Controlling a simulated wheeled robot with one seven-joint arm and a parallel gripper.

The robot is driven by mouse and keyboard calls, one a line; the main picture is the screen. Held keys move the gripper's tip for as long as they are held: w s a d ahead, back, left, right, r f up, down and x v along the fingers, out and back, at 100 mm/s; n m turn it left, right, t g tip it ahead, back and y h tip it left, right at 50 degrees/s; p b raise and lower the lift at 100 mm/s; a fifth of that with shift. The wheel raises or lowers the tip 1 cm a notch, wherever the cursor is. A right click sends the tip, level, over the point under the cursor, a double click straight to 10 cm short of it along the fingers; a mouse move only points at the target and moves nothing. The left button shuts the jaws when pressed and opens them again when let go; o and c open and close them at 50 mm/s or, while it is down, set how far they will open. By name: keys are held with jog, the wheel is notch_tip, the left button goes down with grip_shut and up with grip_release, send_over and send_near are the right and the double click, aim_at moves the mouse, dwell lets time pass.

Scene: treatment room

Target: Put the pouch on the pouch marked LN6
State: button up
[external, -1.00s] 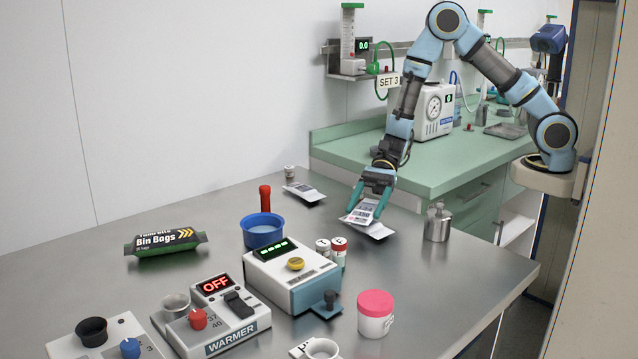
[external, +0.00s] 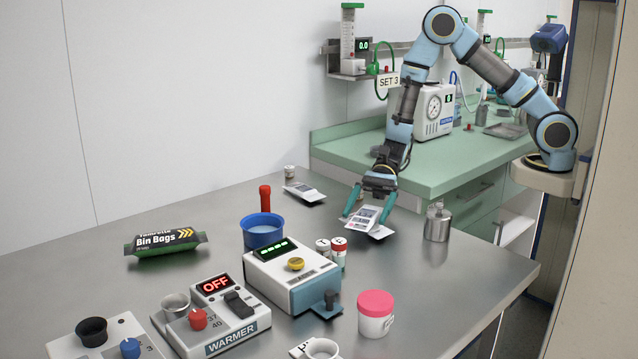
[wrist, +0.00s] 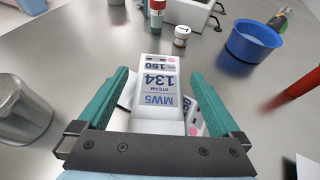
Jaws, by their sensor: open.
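A metal canister (external: 437,225) stands close right of the stacked pouches. A blue bowl (external: 262,238), a red-handled item (external: 265,199), small vials (external: 338,256) and a white device (external: 292,275) stand to the left and front. Bare table lies between the two pouch spots.

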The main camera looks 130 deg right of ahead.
jog(key=b+v, duration=0.1)
jog(key=v, duration=1)
jog(key=shift+s+b, duration=0.1)
jog(key=shift+b, duration=0.25)
